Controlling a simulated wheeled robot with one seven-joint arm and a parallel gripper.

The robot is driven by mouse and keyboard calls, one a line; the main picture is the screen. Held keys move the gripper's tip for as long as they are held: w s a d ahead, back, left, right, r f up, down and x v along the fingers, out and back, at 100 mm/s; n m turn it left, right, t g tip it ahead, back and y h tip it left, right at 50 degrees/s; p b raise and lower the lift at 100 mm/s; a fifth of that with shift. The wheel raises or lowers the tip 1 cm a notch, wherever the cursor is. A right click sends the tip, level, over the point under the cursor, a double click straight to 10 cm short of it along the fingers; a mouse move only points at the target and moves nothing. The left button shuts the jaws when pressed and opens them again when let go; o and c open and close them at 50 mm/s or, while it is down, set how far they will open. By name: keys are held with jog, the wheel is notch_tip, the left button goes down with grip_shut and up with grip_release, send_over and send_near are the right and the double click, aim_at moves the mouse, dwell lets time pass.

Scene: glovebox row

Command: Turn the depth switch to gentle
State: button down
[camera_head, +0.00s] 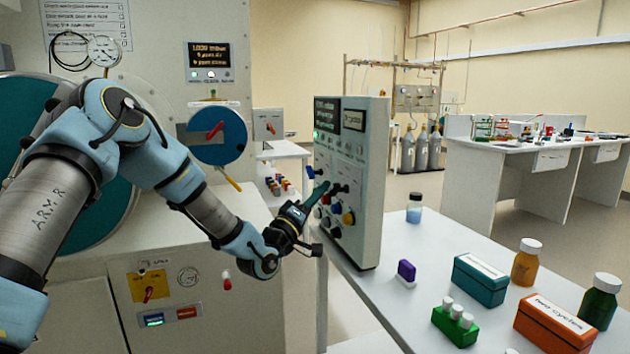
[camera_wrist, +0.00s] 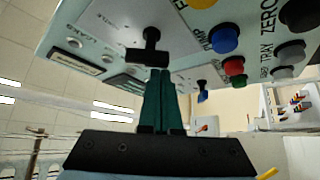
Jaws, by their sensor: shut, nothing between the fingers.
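The control panel (camera_head: 371,190) is a tall, pale upright box on the white bench; it also shows in the wrist view (camera_wrist: 110,45). My gripper (camera_head: 324,186) is at its face, its green fingers shut with nothing between them. In the wrist view my gripper (camera_wrist: 160,72) has its fingertips right by a black T-shaped switch (camera_wrist: 148,52). I cannot tell whether they touch it. The lettering by this switch is too small to read, so I cannot confirm it is the depth switch or its setting.
A blue button (camera_wrist: 225,39), a red button (camera_wrist: 234,66) and other knobs sit close on the same face. A small blue lever (camera_wrist: 202,90) is beyond the fingers.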

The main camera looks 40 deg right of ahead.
jog(key=shift+s+a+f, duration=0.15)
jog(key=shift+s+f, duration=0.05)
jog(key=shift+f, duration=0.05)
jog(key=shift+s+n+t+y+p, duration=0.15)
jog(key=shift+n+t+y+p, duration=0.55)
jog(key=shift+n, duration=0.9)
jog(key=n+y+p, duration=0.1)
jog(key=n, duration=0.1)
jog(key=n+y+p, duration=0.1)
jog(key=n+y, duration=0.1)
jog(key=s+n+y+p, duration=0.1)
jog(key=n+y, duration=0.1)
jog(key=shift+a+f+n+g, duration=0.2)
jog(key=shift+f+n+g, duration=0.1)
jog(key=shift+f, duration=0.05)
jog(key=shift+s, duration=0.15)
dwell(1.6)
jog(key=shift+d, duration=0.1)
